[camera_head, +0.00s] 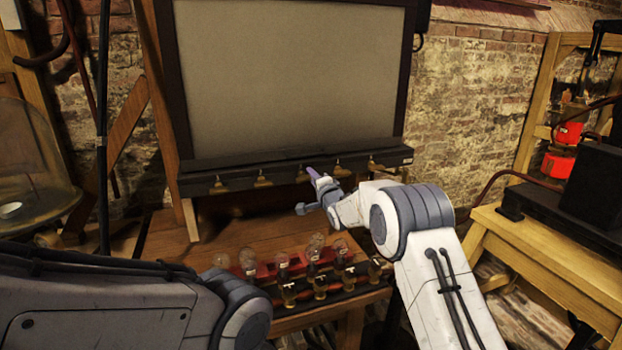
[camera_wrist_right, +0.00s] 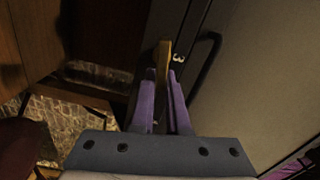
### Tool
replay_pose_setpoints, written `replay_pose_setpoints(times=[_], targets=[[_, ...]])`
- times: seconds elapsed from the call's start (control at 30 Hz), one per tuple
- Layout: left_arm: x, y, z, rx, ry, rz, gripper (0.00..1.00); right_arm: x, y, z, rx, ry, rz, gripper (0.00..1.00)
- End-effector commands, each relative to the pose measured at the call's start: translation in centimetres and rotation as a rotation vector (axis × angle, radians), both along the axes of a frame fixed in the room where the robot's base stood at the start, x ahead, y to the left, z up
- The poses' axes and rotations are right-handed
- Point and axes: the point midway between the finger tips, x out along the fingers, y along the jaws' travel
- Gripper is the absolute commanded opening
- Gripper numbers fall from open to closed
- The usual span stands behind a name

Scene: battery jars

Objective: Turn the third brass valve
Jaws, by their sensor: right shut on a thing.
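Several brass valves hang in a row along the dark rail (camera_head: 230,168) under the large grey panel. The third brass valve (camera_head: 302,175) is the middle one in the head view. My right gripper (camera_head: 311,172) reaches it from the right. In the right wrist view, the purple fingers of my right gripper (camera_wrist_right: 166,82) are shut on the brass handle (camera_wrist_right: 164,54), whose end sticks out past the tips. A white figure 3 (camera_wrist_right: 179,58) shows on the rail beside it. My left arm shows at the lower left of the head view, but its gripper does not.
Other valves (camera_head: 340,169) hang close on both sides. A wooden table (camera_head: 540,240) with a black box (camera_head: 590,170) stands at the right.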

Motion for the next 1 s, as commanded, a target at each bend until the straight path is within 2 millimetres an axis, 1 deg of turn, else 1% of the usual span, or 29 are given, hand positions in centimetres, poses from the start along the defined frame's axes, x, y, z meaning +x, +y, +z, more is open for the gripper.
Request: replay_pose_setpoints(times=[0.03, 0.2, 0.4, 0.97, 1.0], targets=[[0.0, 0.0, -0.16, 0.0, 0.0, 0.0, 0.98, 0.01, -0.1, -0.3, 0.03, 0.013, -0.002, 0.0], [0.0, 0.0, -0.32, 0.0, 0.0, 0.0, 0.98, 0.01, -0.14, -0.5, 0.119, 0.042, -0.002, 0.0], [0.0, 0.0, -0.42, 0.0, 0.0, 0.0, 0.98, 0.02, -0.14, -0.64, 0.181, 0.062, -0.002, 0.0], [-0.01, 0.0, -0.45, 0.0, 0.0, 0.0, 0.98, 0.01, -0.16, -0.73, 0.207, 0.071, -0.003, 0.0], [0.0, 0.0, -0.45, 0.0, 0.0, 0.0, 0.98, 0.01, -0.17, -0.74, 0.207, 0.071, -0.003, 0.25]])
